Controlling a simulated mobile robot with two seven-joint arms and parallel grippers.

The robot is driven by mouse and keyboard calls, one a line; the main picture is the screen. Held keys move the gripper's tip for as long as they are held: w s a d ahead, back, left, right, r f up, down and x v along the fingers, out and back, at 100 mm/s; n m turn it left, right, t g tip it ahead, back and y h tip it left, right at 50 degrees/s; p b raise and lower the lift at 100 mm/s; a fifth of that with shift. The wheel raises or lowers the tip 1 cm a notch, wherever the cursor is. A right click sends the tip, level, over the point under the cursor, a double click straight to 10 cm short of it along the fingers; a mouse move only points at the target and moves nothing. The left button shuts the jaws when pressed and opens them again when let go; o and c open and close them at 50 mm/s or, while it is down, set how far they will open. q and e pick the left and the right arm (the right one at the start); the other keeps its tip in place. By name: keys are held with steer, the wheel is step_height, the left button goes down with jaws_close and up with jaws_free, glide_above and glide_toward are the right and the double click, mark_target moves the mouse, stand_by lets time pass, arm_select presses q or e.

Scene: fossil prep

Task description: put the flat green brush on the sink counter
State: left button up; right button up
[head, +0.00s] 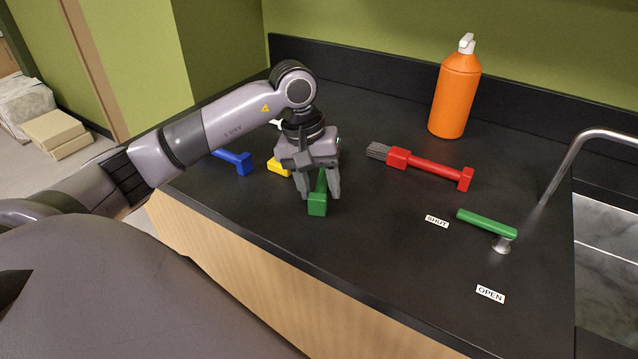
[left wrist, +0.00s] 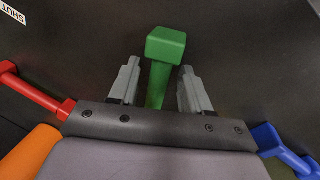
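The green brush (head: 318,203) lies on the black sink counter (head: 370,240), its block-shaped end towards the front edge. The rest of it is hidden under my left gripper (head: 318,195). That gripper points down over the brush, its fingers on either side of the green handle. In the left wrist view the green brush (left wrist: 165,50) runs between the fingertips (left wrist: 158,85), with gaps on both sides, so the gripper is open. The brush's bristles are hidden. My right gripper is in neither view.
A blue tool (head: 234,161) and a yellow one (head: 279,167) lie left of the gripper. A red brush (head: 425,169) lies to the right. An orange bottle (head: 455,95) stands behind. A green-handled tap lever (head: 487,223), SHUT and OPEN labels and the sink (head: 608,245) are at right.

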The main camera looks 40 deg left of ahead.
arm_select(q)
steer(key=v, duration=1.2)
steer(key=shift+r, duration=0.15)
steer(key=shift+s, duration=0.1)
stand_by(0.4)
